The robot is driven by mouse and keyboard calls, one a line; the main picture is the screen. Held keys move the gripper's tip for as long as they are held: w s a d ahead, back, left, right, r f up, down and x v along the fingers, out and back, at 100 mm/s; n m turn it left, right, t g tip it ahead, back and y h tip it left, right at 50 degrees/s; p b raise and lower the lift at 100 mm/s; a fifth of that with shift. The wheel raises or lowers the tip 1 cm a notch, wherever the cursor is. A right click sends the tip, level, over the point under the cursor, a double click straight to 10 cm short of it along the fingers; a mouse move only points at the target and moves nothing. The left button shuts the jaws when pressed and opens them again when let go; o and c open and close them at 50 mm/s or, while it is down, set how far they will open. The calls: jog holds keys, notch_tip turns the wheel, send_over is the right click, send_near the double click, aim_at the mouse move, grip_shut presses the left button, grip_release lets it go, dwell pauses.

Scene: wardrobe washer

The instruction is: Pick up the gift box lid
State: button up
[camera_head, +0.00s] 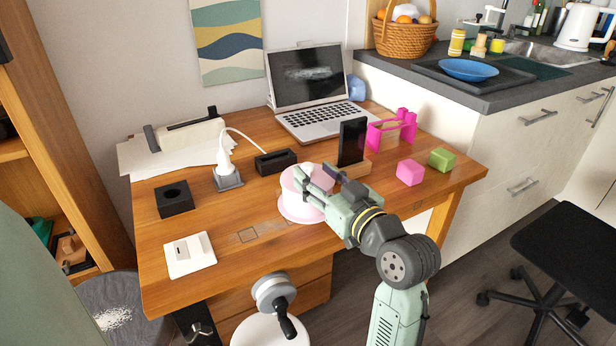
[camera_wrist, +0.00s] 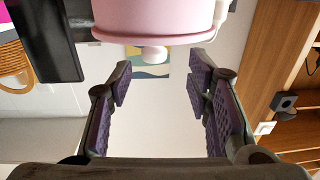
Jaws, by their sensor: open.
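The gift box (camera_head: 290,190) is a round pale pink box on the wooden desk, with a wider pink base around its foot. Its lid shows in the wrist view (camera_wrist: 120,36) as a pink rimmed disc with a small pale knob (camera_wrist: 153,54); that view looks upside down. My gripper (camera_head: 316,178) is at the box's upper right side in the head view and hides part of it. In the wrist view my gripper (camera_wrist: 162,82) is open and empty, its purple-padded fingers spread wide, with the knob between and slightly beyond the tips.
A black phone on a wooden stand (camera_head: 352,145) is close behind my gripper. A pink cube (camera_head: 410,172), a green cube (camera_head: 442,159) and a magenta rack (camera_head: 391,130) stand to the right. A laptop (camera_head: 312,95) is behind. The desk's front left is mostly clear around a white switch plate (camera_head: 189,255).

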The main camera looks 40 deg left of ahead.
aim_at(311, 168)
jog(key=x, duration=0.2)
jog(key=p+x, duration=0.1)
jog(key=x, duration=0.1)
jog(key=shift+w+a+f, duration=0.1)
jog(key=shift+w+a, duration=0.15)
jog(key=shift+w, duration=0.2)
jog(key=shift+c, duration=0.5)
grip_shut()
